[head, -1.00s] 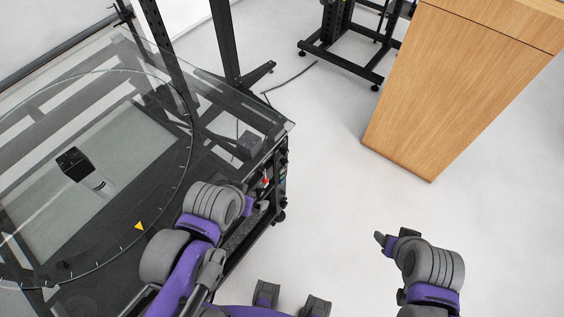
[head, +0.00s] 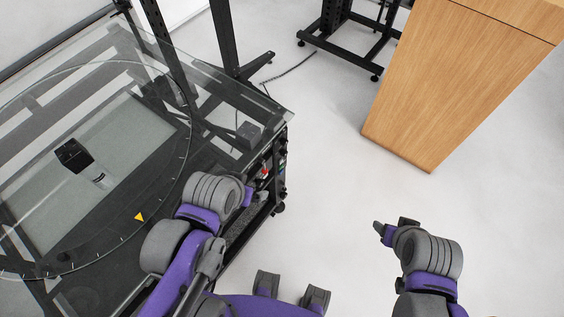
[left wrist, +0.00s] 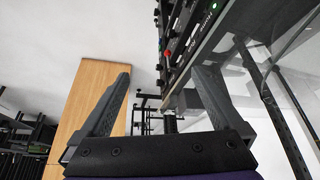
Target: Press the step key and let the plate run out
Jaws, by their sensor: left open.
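The round glass plate (head: 168,185) of the turntable lies on its dark frame, with a yellow triangle (head: 139,217) near its edge. A black box (head: 74,155) shows on or through the plate. The control panel (head: 282,165) is on the frame's side; in the left wrist view it (left wrist: 182,42) has a red knob (left wrist: 166,55) and a green light (left wrist: 213,7). I cannot tell which key is the step key. My left gripper (left wrist: 164,76) is open and empty, near the panel. My right gripper (head: 381,229) is over the floor, apart from everything; its jaws are unclear.
A wooden cabinet (head: 445,85) stands to the right of the turntable. A black stand (head: 345,45) and a cable (head: 290,70) are behind. The glass corner (head: 290,114) juts out above the panel. The floor (head: 330,190) between turntable and cabinet is clear.

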